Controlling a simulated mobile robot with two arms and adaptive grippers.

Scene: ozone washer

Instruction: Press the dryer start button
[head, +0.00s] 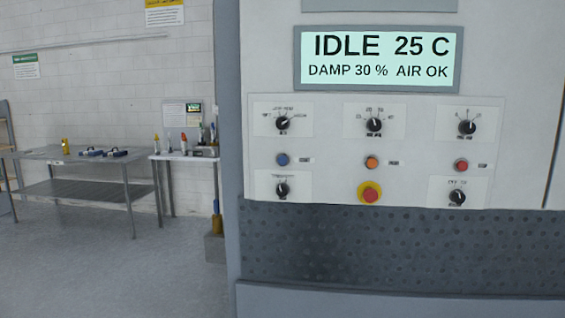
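The dryer's control panel (330,153) fills the right part of the head view, upright on the light machine front. Its middle row has a blue button (283,160), an orange button (372,163) and a red button (461,165), each with a small label too blurred to read. I cannot tell from the labels which one is the start button. A display (378,58) above reads IDLE 25 C, DAMP 30 %, AIR OK. Neither of my grippers shows in the head view, and nothing covers the buttons.
Several black knobs (374,124) surround the buttons. A red mushroom button on a yellow base (370,193) sits below the orange one. A dark dimpled panel (380,245) lies beneath. Metal tables (128,172) with tools stand back left. The floor (110,265) at left is clear.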

